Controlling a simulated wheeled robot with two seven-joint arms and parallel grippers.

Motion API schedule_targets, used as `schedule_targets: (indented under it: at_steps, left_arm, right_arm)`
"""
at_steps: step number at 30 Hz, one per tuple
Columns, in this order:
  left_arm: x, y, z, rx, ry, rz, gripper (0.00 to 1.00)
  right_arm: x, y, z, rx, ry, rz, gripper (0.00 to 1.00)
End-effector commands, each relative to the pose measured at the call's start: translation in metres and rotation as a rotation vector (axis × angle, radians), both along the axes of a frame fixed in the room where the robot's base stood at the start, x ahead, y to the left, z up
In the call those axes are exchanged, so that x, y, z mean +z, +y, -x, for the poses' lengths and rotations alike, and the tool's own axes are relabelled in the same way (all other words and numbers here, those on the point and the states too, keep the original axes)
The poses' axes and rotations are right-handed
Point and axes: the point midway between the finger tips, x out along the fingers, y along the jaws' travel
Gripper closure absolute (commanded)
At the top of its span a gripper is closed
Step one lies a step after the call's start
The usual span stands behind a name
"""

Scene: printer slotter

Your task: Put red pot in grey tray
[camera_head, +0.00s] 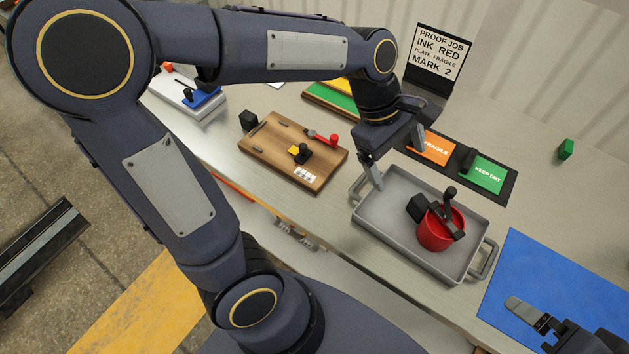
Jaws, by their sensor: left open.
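The red pot (434,236) is inside the grey tray (385,232), toward its right end. A black block and a dark handled piece are at its rim and partly hide its opening. My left gripper (394,158) is open and empty, above the tray's upper left end. It is apart from the pot, to its upper left. My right gripper (527,312) shows only in part at the lower right, over the blue mat. Its jaw opening is not clear.
A wooden board (270,160) with small tools lies left of the tray. Orange (430,150) and green (484,174) plates sit in a dark holder behind it. A sign (440,52) stands at the back. The blue mat (560,285) lies at right.

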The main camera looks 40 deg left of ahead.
Motion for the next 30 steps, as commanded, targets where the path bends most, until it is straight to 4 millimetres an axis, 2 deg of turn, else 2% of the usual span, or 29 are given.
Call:
schedule_targets:
  at_steps: [1,6,9,12,18,30]
  left_arm:
    - [0.009,0.022,0.016,-0.081,-0.097,-0.003,0.11]
    - [0.015,0.071,0.075,-0.447,-0.435,-0.11,0.11]
    - [0.01,0.086,0.104,-0.637,-0.587,-0.209,0.11]
    - [0.003,0.094,0.125,-0.788,-0.692,-0.304,0.11]
    - [-0.006,0.099,0.142,-0.936,-0.773,-0.401,0.11]
    - [-0.007,0.099,0.142,-0.948,-0.777,-0.405,0.11]
  right_arm:
    - [0.0,0.0,0.0,0.0,0.0,0.0,0.0]
    - [0.0,0.0,0.0,0.0,0.0,0.0,0.0]
    - [0.0,0.0,0.0,0.0,0.0,0.0,0.0]
    - [0.0,0.0,0.0,0.0,0.0,0.0,0.0]
    - [0.0,0.0,0.0,0.0,0.0,0.0,0.0]
    - [0.0,0.0,0.0,0.0,0.0,0.0,0.0]
